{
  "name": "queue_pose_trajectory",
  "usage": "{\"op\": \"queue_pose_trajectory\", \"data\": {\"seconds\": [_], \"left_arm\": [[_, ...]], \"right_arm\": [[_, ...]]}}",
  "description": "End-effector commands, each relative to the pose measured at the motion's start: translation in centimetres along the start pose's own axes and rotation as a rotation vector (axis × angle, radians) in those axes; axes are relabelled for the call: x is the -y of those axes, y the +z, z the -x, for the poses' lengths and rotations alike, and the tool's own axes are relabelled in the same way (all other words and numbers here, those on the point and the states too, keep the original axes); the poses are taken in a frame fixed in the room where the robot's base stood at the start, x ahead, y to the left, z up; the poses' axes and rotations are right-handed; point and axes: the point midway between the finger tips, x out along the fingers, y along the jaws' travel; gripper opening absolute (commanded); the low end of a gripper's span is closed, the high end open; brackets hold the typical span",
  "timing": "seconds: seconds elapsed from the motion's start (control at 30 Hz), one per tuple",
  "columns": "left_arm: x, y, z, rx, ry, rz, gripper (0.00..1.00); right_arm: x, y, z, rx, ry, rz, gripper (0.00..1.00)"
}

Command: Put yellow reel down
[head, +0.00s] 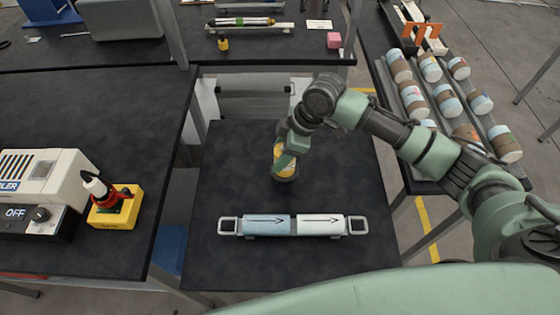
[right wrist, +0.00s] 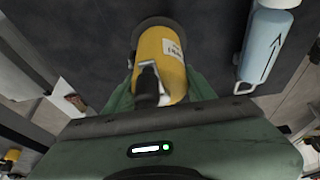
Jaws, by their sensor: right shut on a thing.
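The yellow reel (head: 284,168) is upright in my right gripper (head: 287,148), over the back middle of the dark centre table (head: 340,180). The right gripper is shut on the reel. In the right wrist view the reel (right wrist: 172,62) shows a white label and a dark round flange at its far end. I cannot tell whether the flange touches the table top. My left gripper is in neither view.
A frame with a blue and a white arrow-marked cylinder (head: 292,226) lies in front of the reel. A rack of several banded cylinders (head: 447,101) stands right. A yellow holder with a tool (head: 115,206) stands left. Table top around the reel is bare.

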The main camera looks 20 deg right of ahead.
Motion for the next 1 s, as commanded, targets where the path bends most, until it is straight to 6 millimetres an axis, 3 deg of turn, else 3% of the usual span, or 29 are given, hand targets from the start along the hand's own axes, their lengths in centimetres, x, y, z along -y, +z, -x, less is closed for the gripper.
{"op": "queue_pose_trajectory", "data": {"seconds": [0.33,0.67,0.7,0.73,1.0], "left_arm": [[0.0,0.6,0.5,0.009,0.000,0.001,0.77],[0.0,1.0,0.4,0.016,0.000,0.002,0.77],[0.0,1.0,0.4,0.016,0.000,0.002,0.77],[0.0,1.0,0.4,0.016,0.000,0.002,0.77],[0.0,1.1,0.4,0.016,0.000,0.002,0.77]], "right_arm": [[0.2,1.4,-3.6,-0.001,-0.001,-0.002,0.00],[0.1,1.6,-4.1,-0.002,0.001,0.000,0.00],[0.2,1.7,-4.1,0.000,0.000,0.000,0.66],[0.2,1.7,-4.1,0.000,0.000,0.000,0.74],[0.2,1.7,-4.1,0.001,0.000,0.000,0.77]]}}
